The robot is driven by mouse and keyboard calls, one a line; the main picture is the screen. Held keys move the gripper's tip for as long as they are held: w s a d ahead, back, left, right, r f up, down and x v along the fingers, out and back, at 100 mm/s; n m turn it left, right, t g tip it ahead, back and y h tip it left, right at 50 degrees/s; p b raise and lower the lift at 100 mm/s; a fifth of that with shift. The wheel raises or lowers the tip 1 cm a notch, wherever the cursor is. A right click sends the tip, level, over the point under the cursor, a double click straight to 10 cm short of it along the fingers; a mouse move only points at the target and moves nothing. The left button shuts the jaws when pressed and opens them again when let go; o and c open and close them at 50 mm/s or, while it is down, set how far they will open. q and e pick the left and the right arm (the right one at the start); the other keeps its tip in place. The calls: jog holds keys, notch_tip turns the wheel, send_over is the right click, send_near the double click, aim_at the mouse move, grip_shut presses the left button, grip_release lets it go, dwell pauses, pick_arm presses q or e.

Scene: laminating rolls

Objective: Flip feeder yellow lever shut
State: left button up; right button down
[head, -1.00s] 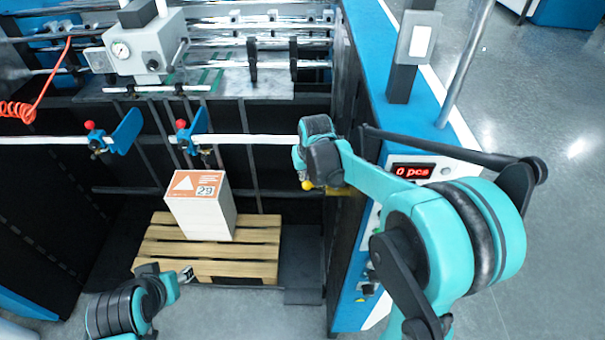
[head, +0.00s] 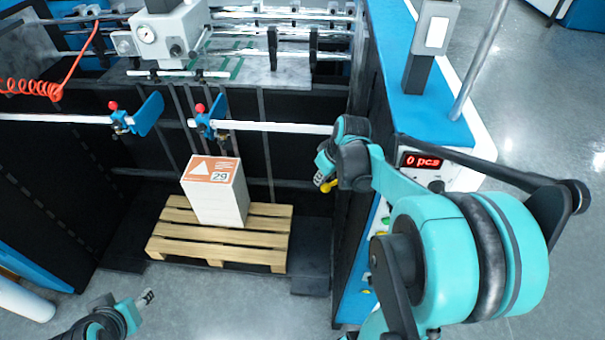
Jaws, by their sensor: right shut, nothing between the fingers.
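The yellow lever (head: 328,186) shows as a small knob at the right end of the white bar, beside the machine's side panel. My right gripper (head: 322,178) is right by it, shut with nothing between its fingers. The wrist hides part of the lever's mount, and I cannot tell whether the fingers touch the lever. My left gripper (head: 147,297) is low at the left, over the floor in front of the pallet and away from the lever. Its fingers are too small to read.
A paper stack (head: 219,200) labelled 29 stands on a wooden pallet (head: 185,247) under the feeder. Two blue clamps with red knobs sit on the white bar (head: 270,126). A counter display (head: 422,161) reads 0 pcs. The floor in front is clear.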

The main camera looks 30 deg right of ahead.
jog(key=shift+s, duration=0.95)
jog(key=shift+w, duration=0.1)
jog(key=shift+w+a+r, duration=0.1)
jog(key=shift+w+a, duration=0.05)
jog(key=shift+w, duration=0.1)
pick_arm(q)
jog(key=shift+w+a+r+p, duration=0.2)
jog(key=shift+r+p, duration=0.2)
jog(key=shift+w+a+r+p, duration=0.2)
jog(key=shift+r+p, duration=0.15)
jog(key=shift+p, duration=0.05)
pick_arm(e)
notch_tip(320, 180, up, 10)
jog(key=shift+s, duration=0.15)
pick_arm(q)
jog(key=shift+s, duration=0.1)
